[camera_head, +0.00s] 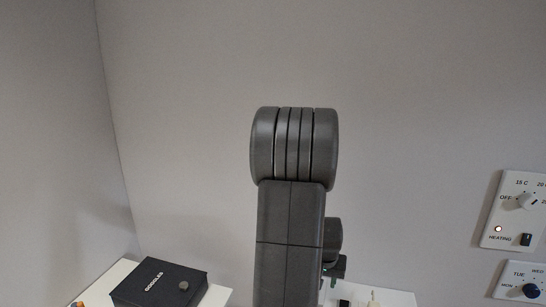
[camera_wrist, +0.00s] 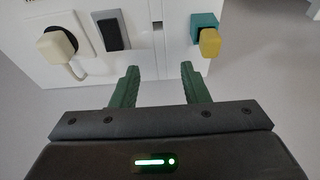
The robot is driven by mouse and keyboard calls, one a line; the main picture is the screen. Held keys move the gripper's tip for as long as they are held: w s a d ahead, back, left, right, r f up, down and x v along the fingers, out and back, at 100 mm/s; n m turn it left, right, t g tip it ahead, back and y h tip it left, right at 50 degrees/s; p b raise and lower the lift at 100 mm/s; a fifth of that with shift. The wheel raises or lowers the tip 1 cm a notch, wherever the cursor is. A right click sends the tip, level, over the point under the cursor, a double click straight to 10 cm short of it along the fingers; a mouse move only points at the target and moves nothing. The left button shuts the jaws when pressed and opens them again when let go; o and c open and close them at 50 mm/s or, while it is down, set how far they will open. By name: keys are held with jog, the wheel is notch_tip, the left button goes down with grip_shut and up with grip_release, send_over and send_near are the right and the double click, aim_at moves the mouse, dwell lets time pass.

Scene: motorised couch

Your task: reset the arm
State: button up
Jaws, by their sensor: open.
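My gripper (camera_wrist: 158,84) shows in the wrist view, with its two green fingers apart and nothing between them. The fingers point towards a white panel (camera_wrist: 128,62) and look apart from it, though the gap is hard to judge. In the head view my dark grey arm stands upright in the middle. Only a small green part of the gripper shows low behind the arm there, and the rest is hidden.
The panel carries a cream plug (camera_wrist: 58,44) with a cable, a black switch (camera_wrist: 113,33) and a teal-and-yellow piece (camera_wrist: 207,36). A black box (camera_head: 160,283) lies on a white surface (camera_head: 216,296). A heating control (camera_head: 515,211) and a day dial panel (camera_head: 521,281) are on the right wall.

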notch_tip(320, 180, down, 4)
jog(key=shift+r+b, duration=0.2)
jog(key=shift+b, duration=0.65)
jog(key=shift+s, duration=0.1)
